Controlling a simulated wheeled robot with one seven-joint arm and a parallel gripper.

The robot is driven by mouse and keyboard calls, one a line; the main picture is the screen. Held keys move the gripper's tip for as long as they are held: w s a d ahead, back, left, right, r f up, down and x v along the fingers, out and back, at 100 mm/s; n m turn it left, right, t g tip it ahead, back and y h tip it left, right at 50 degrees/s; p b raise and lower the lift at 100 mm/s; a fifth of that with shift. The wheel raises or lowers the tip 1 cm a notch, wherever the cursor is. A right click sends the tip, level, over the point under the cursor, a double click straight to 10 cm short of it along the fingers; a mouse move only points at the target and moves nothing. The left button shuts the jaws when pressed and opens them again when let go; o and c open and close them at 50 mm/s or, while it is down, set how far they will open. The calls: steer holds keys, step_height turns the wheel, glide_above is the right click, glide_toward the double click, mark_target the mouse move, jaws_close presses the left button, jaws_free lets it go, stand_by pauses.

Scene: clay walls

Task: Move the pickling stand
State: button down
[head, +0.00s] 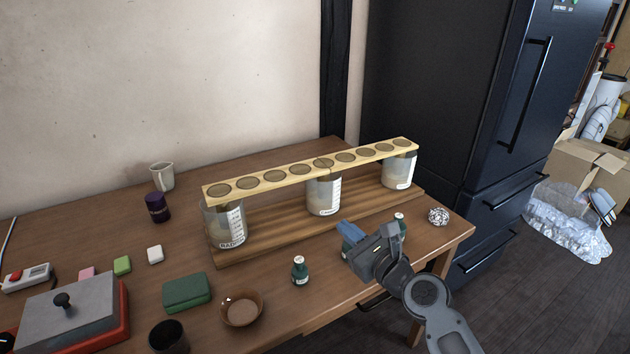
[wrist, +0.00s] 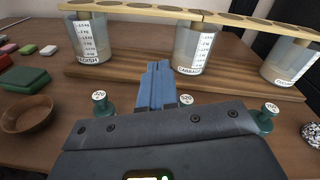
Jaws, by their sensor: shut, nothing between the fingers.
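The pickling stand (head: 283,232) stands on the wooden table. It has a dark wooden base, three labelled jars and a pale top bar with several round discs along it. In the wrist view its base (wrist: 130,72) runs across the upper part, with the pale bar (wrist: 140,9) above the jars. The left jar (head: 226,222), middle jar (head: 323,196) and right jar (head: 397,171) sit between base and bar. My gripper (head: 347,229) is in front of the stand, right of the middle jar, with its blue fingers closed together and empty. I cannot tell whether it touches the base.
Small green weights stand along the front: one left (head: 299,271), one partly hidden behind my gripper, one right (head: 400,226). A brown bowl (head: 242,309), green box (head: 187,292) and silver ball (head: 438,216) are nearby. A dark fridge (head: 440,90) stands behind right.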

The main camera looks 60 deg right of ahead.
steer(key=d+r+m, duration=0.2)
steer(key=d+m, duration=0.1)
steer(key=d, duration=0.1)
steer(key=p, duration=0.1)
glide_toward(313, 176)
steer(key=shift+t+h, duration=0.3)
steer(key=x, duration=0.6)
steer(key=shift+w+d+f, duration=0.1)
steer(key=shift+w+f, duration=0.25)
steer(key=shift+w, duration=0.05)
